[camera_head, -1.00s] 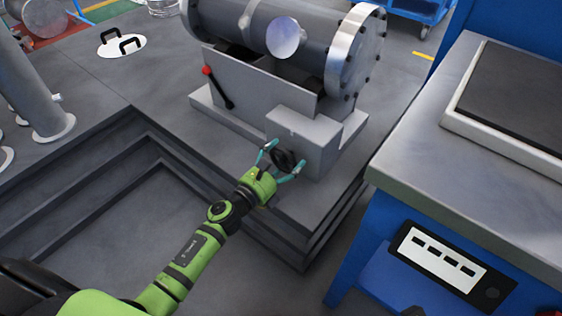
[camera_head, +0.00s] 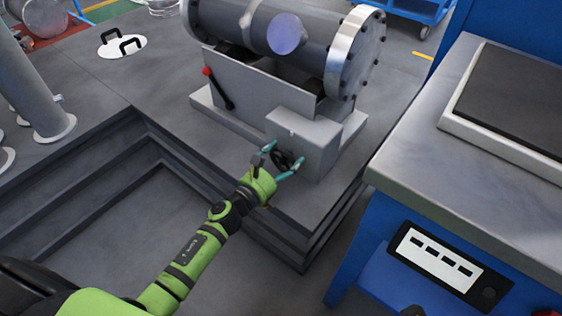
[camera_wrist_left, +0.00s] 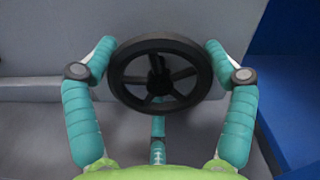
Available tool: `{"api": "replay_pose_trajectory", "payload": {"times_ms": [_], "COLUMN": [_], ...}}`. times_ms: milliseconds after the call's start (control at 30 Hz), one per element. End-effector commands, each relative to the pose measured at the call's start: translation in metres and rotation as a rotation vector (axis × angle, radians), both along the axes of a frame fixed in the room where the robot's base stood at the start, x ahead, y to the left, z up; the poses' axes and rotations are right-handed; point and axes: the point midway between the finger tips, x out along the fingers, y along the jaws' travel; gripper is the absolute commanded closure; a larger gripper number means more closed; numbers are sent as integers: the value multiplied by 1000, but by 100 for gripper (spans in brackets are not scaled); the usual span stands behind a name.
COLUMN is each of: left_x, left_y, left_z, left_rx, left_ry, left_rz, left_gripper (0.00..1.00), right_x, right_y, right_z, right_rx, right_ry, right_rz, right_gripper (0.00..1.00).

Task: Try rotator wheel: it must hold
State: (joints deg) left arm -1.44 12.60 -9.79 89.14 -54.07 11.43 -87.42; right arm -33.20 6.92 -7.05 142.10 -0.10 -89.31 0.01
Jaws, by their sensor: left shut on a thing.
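The rotator wheel (camera_head: 283,160) is a small black handwheel on the front of a grey box (camera_head: 305,135) at the foot of the shell's stand. My left gripper (camera_head: 281,160) is at the wheel, with its teal fingers on both sides of the rim. In the left wrist view the spoked wheel (camera_wrist_left: 160,74) sits between the fingertips (camera_wrist_left: 160,66), with a third finger below it. The flanged shell (camera_head: 235,22) lies on the stand above, with a bolted flange at its right end. My right gripper is not in view.
A lever with a red knob (camera_head: 207,72) is on the stand left of the box. A blue bench with a grey top (camera_head: 420,165) stands close on the right. Dark steps (camera_head: 110,150) edge the platform. A lidded hatch (camera_head: 122,43) is at the upper left.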

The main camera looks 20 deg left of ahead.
Motion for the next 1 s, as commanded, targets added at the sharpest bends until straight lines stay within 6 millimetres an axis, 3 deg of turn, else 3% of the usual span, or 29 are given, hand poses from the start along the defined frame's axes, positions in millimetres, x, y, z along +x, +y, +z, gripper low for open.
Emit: {"api": "replay_pose_trajectory", "payload": {"times_ms": [33,333,633,1000], "left_x": [-4,-4,-4,-4], "left_y": [-4,-4,-3,-3], "left_z": [-9,-10,-11,-10], "left_rx": [1,26,200,206], "left_ry": [16,7,-56,-57], "left_rz": [-8,-9,-8,-8], "left_gripper": [75,75,74,75], "right_x": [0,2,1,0], "right_y": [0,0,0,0], "right_z": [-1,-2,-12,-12], "right_rx": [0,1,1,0], "right_ry": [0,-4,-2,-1], "right_rz": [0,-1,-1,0], "right_gripper": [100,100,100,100]}}
